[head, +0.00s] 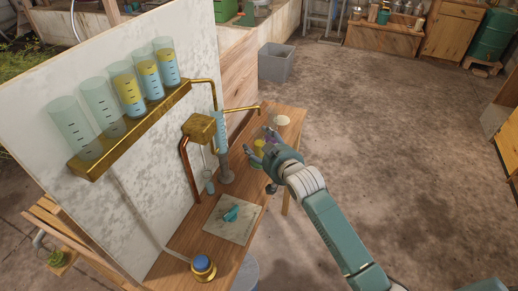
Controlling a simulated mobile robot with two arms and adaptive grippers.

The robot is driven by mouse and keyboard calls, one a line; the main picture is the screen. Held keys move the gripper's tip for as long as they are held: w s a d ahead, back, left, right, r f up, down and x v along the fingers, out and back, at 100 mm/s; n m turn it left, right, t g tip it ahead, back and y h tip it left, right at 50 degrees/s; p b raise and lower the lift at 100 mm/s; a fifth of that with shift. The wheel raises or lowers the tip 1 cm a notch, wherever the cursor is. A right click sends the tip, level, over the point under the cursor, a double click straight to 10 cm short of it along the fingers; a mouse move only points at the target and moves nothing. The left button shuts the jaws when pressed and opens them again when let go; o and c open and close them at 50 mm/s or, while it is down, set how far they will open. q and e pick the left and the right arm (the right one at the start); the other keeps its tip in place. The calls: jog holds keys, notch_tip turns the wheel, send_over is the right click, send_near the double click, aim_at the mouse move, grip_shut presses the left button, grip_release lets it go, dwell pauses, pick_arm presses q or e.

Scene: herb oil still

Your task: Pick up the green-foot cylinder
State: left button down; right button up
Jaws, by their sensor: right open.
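My right gripper (258,158) is open over the far part of the wooden table, with its arm coming in from the lower right. Small yellow, purple and green parts show beside and behind its fingers; I cannot tell which belongs to the green-foot cylinder, as the gripper partly hides them. A tall, clear, bluish graduated cylinder (221,145) stands upright on a grey foot under the brass spout, left of the gripper and apart from it. My left gripper is not in view.
A brass rack (130,130) on the pale panel holds several glass cylinders with blue and yellow liquid. A teal object (232,213) lies on a pale mat (224,232). A blue-topped brass button (203,264) is at the near end. A pale round thing (283,120) lies at the far end.

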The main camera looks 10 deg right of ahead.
jog(key=shift+s, duration=0.1)
jog(key=c, duration=1.3)
jog(key=shift+c, duration=0.6)
jog(key=shift+r, duration=0.3)
